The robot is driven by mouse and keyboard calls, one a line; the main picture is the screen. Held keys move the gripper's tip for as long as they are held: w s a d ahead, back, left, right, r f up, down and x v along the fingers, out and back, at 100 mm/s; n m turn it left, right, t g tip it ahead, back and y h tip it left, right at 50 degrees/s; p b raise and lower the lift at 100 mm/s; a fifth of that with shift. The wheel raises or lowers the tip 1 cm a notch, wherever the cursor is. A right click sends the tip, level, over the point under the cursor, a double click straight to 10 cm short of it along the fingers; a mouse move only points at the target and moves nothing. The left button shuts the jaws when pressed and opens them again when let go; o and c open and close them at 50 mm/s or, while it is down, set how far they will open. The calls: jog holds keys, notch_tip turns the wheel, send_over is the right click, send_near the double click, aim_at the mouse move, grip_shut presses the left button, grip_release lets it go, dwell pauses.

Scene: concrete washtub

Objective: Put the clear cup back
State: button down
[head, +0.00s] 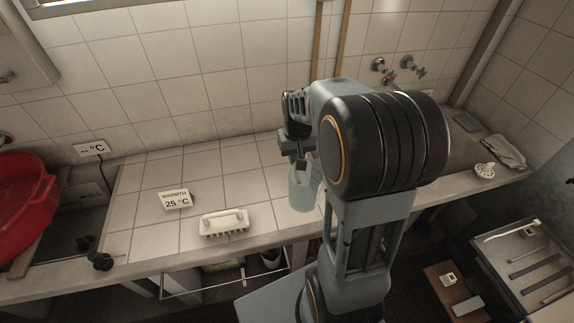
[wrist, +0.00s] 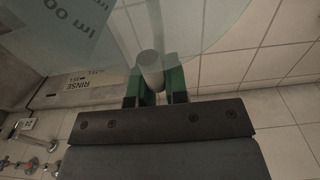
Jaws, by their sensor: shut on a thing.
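The clear cup (head: 304,192) is a pale see-through vessel. It hangs under my gripper (head: 301,158) near the front part of the tiled counter (head: 245,172); I cannot tell whether its base touches the counter. In the wrist view the cup (wrist: 185,25) fills the top, with dark volume print at the upper left. There, my gripper (wrist: 153,88) is shut with its green pads on either side of a round, greyish handle-like part of the cup. My arm hides the counter to the right of the cup in the head view.
A red basin (head: 24,205) is at far left. Taps (head: 398,68) are on the back wall. A RINSE label (wrist: 80,83) shows in the wrist view.

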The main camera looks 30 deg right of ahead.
jog(key=w+f+p, duration=0.1)
jog(key=w+f, duration=0.6)
jog(key=f, duration=0.2)
jog(key=shift+d+f, duration=0.15)
jog(key=shift+f, duration=0.25)
jog(key=shift+s, duration=0.1)
jog(key=shift+f, duration=0.15)
jog(key=c, duration=1.1)
grip_release()
notch_tip(320, 180, up, 11)
jog(key=s+a+r+t, duration=0.1)
jog(key=s+a+r, duration=0.1)
jog(key=s, duration=0.4)
jog(key=s+a+r+n+t, duration=0.1)
jog(key=s+a, duration=0.3)
jog(key=s, duration=0.2)
jog(key=s+a+r+n+t, duration=0.1)
jog(key=s+a+r, duration=0.1)
jog(key=s+a, duration=0.2)
jog(key=shift+s+r, duration=0.2)
jog(key=shift+s, duration=0.45)
jog(key=shift+s+r, duration=0.15)
jog(key=shift+s, duration=0.5)
